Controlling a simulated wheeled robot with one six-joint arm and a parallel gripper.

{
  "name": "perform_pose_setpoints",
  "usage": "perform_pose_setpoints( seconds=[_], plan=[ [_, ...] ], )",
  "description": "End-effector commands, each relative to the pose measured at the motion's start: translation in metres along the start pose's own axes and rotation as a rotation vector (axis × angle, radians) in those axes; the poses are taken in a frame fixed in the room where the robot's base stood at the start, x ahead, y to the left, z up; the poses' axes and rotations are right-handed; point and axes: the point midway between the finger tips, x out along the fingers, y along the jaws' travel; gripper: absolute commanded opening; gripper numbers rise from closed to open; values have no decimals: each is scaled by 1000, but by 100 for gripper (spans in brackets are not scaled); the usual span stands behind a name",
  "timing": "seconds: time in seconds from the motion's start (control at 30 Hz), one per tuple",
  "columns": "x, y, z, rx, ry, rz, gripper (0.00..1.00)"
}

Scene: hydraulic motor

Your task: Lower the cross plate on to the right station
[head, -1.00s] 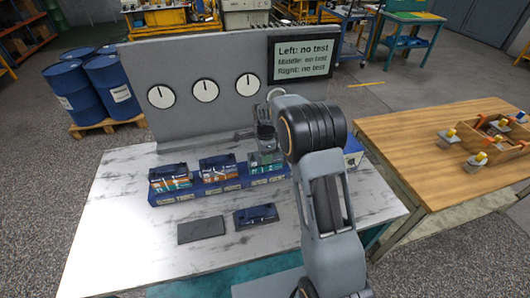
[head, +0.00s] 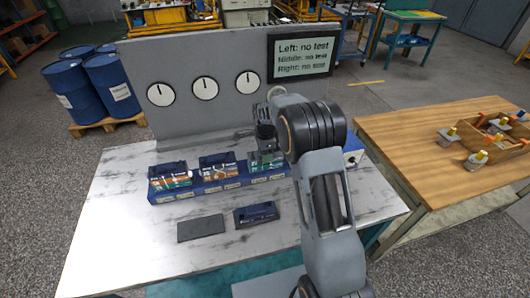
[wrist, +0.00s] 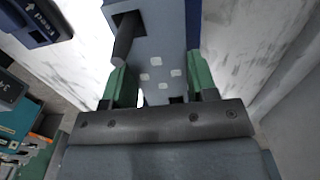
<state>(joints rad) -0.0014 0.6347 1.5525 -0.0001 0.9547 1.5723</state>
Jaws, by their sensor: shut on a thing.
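The grey plate (wrist: 160,72) between my fingers in the wrist view has several small pale squares, and a dark rod (wrist: 125,42) shows at an opening in its upper left. My gripper (wrist: 163,88) is shut on this plate with its green fingers at the two sides. In the head view my gripper (head: 266,150) points down at the right station (head: 268,166), the rightmost of three on the blue base. My gripper and arm partly hide that station. Whether the plate touches the station cannot be told.
The left station (head: 170,176) and middle station (head: 218,167) stand close on the left. A dark blue block (head: 256,214) and a dark flat pad (head: 200,228) lie in front. A grey panel with dials (head: 205,90) and a screen (head: 302,60) reading "no test" rises behind.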

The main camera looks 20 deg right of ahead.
Motion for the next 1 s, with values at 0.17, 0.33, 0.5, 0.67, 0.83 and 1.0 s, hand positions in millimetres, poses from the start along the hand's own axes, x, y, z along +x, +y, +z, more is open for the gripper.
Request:
perform_pose_setpoints(
  seconds=[0.17, 0.33, 0.5, 0.67, 0.83, 1.0],
  plan=[
    [2, 0, 0, 0, 0, -2, 10],
    [5, 0, 0, 0, 0, -2, 10],
    [5, 0, 0, 0, 0, -2, 65],
    [5, 0, 0, 0, 0, -1, 80],
    [5, 0, 0, 0, 0, 0, 83],
    [2, 0, 0, 0, 0, 0, 83]
  ],
)
